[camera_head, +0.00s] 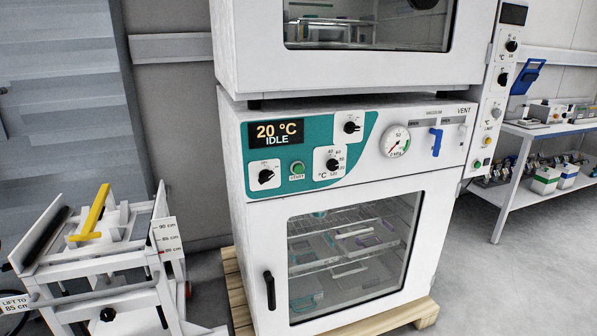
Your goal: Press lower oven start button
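The lower oven (262,220) stands on a wooden pallet, with its glass door closed. Its teal control panel (330,128) has a display (277,132) reading "20 °C IDLE". A green start button (297,168) sits below the display, with a small label under it that is hard to read. Black knobs sit on both sides of the button, a temperature knob (332,164) to its right and another knob (265,176) to its left. Neither of my grippers is in view.
The upper oven (262,70) is stacked on top. A white lift cart (110,265) with a yellow handle (92,215) stands at the left. The pallet (240,305) sticks out in front of the oven. A bench (515,185) with equipment is at the right; floor before it is clear.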

